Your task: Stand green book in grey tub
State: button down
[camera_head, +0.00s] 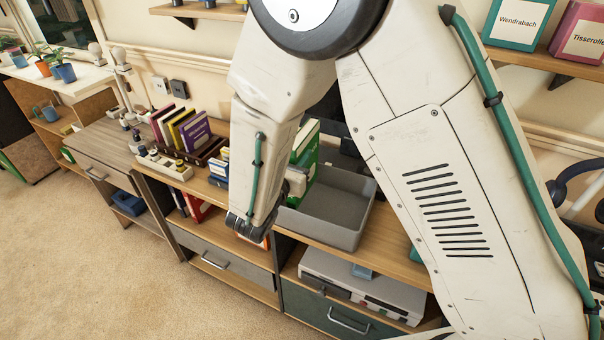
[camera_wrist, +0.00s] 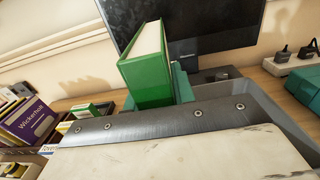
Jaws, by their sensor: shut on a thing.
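The green book (camera_head: 305,150) is upright, slightly tilted, at the left end of the grey tub (camera_head: 345,212). My arm hides part of the book, and I cannot tell whether its lower edge touches the tub floor. In the wrist view the green book (camera_wrist: 147,72) stands with its pale page edges up, and the tub's rim (camera_wrist: 272,102) shows to its right. My gripper (camera_head: 297,181) is shut on the book; its fingertips are mostly hidden. The visible part of the tub's floor is empty.
The tub stands on a wooden shelf top (camera_head: 385,252). Left of it are upright books (camera_head: 195,132) in a dark holder and a white block with knobs (camera_head: 165,163). A dark monitor (camera_wrist: 195,40) stands close behind the book. A teal item (camera_wrist: 303,88) lies to the right.

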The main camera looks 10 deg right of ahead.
jog(key=shift+f, duration=2.2)
jog(key=c, duration=1.2)
grip_release()
jog(key=shift+f, duration=0.15)
jog(key=shift+o, duration=0.2)
jog(key=v, duration=1.2)
jog(key=shift+s, duration=0.1)
